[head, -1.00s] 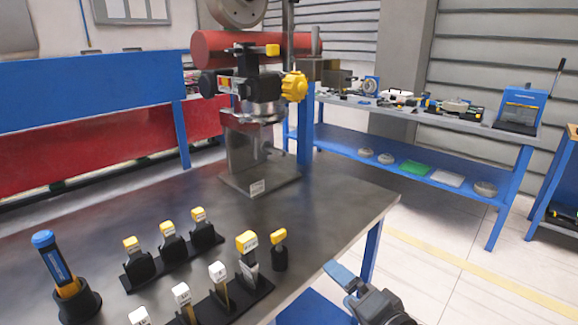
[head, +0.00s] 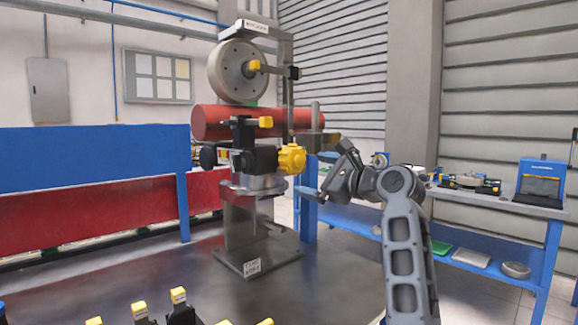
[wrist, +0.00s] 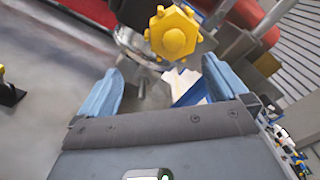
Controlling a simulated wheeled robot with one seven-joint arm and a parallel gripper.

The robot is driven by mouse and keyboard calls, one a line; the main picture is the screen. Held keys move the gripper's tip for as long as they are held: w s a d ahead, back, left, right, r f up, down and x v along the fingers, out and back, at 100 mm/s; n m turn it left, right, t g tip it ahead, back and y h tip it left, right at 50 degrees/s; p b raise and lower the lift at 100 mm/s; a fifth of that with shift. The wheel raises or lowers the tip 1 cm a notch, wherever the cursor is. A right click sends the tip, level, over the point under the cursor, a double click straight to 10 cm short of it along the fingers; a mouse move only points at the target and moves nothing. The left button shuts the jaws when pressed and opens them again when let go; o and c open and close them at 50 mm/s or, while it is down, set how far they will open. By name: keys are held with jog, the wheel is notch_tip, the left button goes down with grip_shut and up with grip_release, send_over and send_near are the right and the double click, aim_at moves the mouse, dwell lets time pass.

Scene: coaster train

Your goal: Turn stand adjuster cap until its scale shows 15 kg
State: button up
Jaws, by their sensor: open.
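A yellow lobed knob (head: 291,158) sits on the right side of the dark clamp on the grey stand (head: 245,215); it appears to be the adjuster cap. No scale reading is legible on it. In the wrist view the yellow knob (wrist: 174,32) faces the camera, beyond the fingertips and near the top centre. My gripper (head: 318,172) is just right of the knob in the head view, apart from it. In the wrist view my gripper (wrist: 162,75) has its two blue fingers spread wide with nothing between them.
A red cylinder (head: 222,122) and a round grey disc (head: 238,72) are above the clamp. Yellow-topped holders (head: 178,298) stand at the table's near edge. A blue bench (head: 465,240) with tools is behind on the right. The dark tabletop around the stand base is mostly clear.

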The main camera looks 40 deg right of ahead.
aim_at(297, 160)
jog(key=w+r, duration=0.1)
jog(key=w, duration=0.4)
jog(key=w+r, duration=0.1)
jog(key=w, duration=0.2)
jog(key=shift+w+d+r+p, duration=0.15)
jog(key=shift+r+p, duration=0.15)
jog(key=shift+p, duration=0.1)
jog(key=shift+c, duration=0.3)
jog(key=c, duration=0.9)
